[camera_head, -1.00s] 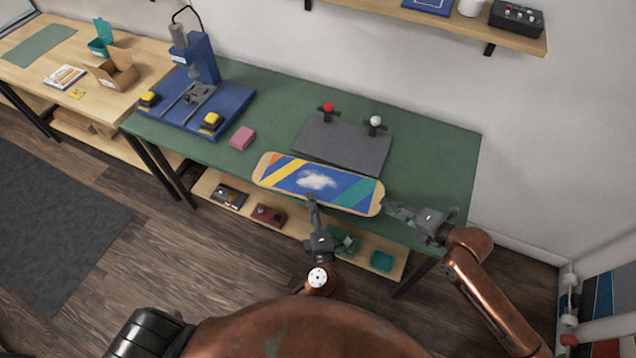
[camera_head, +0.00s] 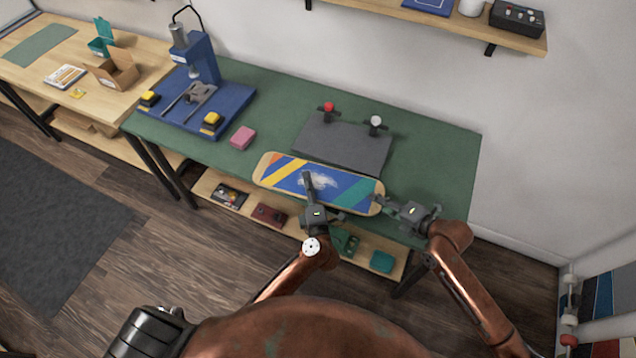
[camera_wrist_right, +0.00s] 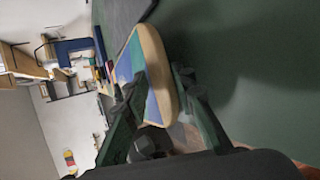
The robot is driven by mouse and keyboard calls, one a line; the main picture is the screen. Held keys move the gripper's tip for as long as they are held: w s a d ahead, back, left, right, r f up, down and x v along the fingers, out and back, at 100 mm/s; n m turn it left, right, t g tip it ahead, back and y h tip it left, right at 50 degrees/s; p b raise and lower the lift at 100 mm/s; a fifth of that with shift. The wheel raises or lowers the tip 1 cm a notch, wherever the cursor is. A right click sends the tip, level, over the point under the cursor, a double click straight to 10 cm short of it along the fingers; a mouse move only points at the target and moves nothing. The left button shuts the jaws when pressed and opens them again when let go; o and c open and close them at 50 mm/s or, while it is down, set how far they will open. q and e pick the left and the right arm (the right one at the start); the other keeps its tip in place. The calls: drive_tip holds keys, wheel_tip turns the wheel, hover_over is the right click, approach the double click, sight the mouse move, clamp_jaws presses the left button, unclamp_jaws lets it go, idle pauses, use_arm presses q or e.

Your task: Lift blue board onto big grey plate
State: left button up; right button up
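The blue board (camera_head: 345,191), a skateboard deck with yellow, orange and teal stripes and a white patch, lies along the green table's front edge. The big grey plate (camera_head: 345,147) lies just behind it. My left gripper (camera_head: 308,178) reaches over the board's front edge near its middle; its finger gap is hidden. My right gripper (camera_head: 384,202) is at the board's right end. In the right wrist view, its fingers (camera_wrist_right: 160,88) are apart, one on each side of the board's end (camera_wrist_right: 155,65). No firm contact can be made out.
A red-topped clamp (camera_head: 328,108) and a white-topped clamp (camera_head: 375,122) stand at the plate's back edge. A pink block (camera_head: 242,138) and a blue press (camera_head: 205,90) are to the left. The green table (camera_head: 440,160) is clear at right.

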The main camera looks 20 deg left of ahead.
clamp_jaws()
idle(0.6)
